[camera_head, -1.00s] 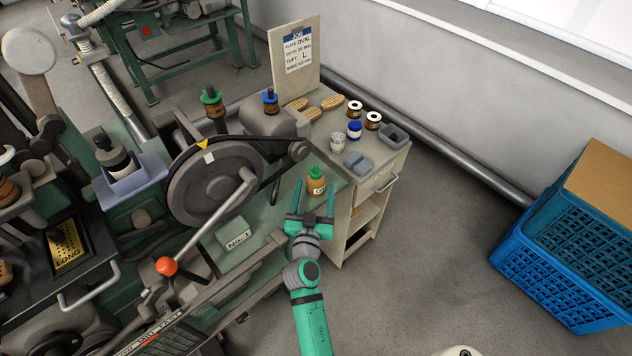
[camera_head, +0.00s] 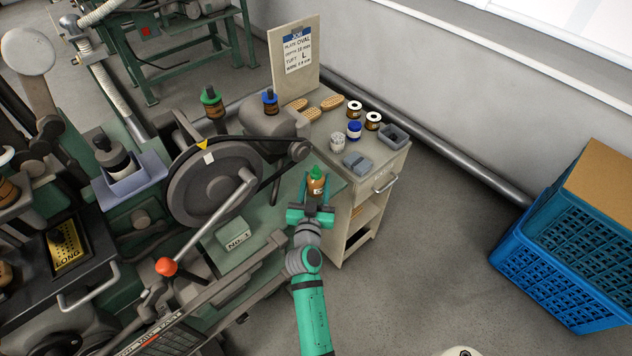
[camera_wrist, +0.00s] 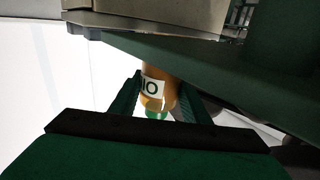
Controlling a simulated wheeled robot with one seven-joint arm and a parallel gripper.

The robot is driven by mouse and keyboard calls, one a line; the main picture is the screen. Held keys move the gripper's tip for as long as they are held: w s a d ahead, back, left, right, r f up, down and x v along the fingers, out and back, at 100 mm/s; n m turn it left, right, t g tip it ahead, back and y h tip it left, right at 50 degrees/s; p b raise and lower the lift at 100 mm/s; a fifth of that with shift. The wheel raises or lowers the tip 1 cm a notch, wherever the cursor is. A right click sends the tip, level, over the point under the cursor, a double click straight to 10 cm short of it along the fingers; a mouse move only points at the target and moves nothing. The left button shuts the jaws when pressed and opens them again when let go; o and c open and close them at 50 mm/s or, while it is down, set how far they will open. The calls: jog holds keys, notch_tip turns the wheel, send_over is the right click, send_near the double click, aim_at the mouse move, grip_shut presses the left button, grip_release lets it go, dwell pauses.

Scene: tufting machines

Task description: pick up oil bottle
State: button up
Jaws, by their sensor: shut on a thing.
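The oil bottle (camera_head: 316,182) is amber with a green cap and a white label. It stands near the right end of the green machine bed, beside the cabinet. My gripper (camera_head: 317,198) reaches it from the front, with one finger on each side, and is shut on it. In the wrist view the bottle (camera_wrist: 158,92) sits between the two dark green fingers (camera_wrist: 160,100), its label reading "IO" and its green cap toward the bottom of the picture. Whether the bottle's base touches the bed cannot be told.
A large wheel with a crank (camera_head: 206,180) stands left of my gripper. The cabinet (camera_head: 362,205) at the right holds brushes, spools, a cup and grey trays. Blue crates (camera_head: 560,265) stand at far right. Open floor (camera_head: 430,250) lies between cabinet and crates.

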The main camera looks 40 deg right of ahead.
aim_at(315, 180)
jog(key=shift+r, duration=0.1)
jog(key=shift+r, duration=0.45)
notch_tip(315, 180, up, 2)
jog(key=shift+r, duration=0.15)
jog(key=s+a+r, duration=0.5)
jog(key=s+r, duration=0.4)
jog(key=s, duration=0.4)
jog(key=shift+a+r, duration=0.15)
jog(key=shift+r, duration=0.2)
